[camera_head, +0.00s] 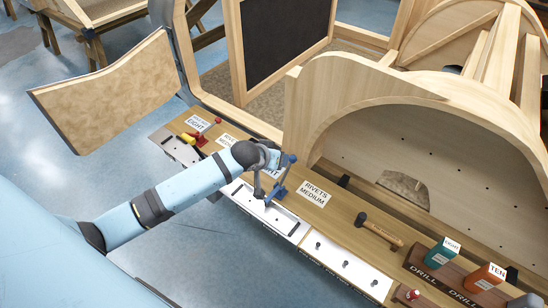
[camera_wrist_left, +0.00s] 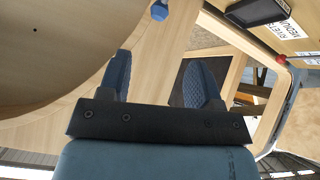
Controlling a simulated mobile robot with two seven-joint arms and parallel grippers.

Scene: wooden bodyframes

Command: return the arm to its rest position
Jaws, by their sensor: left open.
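My left arm (camera_head: 178,195) is light blue with dark joints. It reaches in from the left over the wooden workbench (camera_head: 336,215). My left gripper (camera_head: 276,180) is above the bench, beside the "RIVETS MEDIUM" label (camera_head: 313,193). Dark and blue parts overlap there, so I cannot tell all of the gripper from what lies behind it. In the left wrist view its two blue padded fingers stand apart, and the gripper (camera_wrist_left: 158,75) has nothing between them. My right gripper is not in view.
A curved wooden frame (camera_head: 335,85) stands just behind the bench, close to my gripper. A hammer (camera_head: 379,232), a teal box (camera_head: 441,252) and an orange box (camera_head: 485,277) are on the bench at right. A red and yellow tool (camera_head: 195,138) lies at its left end. The floor (camera_head: 190,250) in front is clear.

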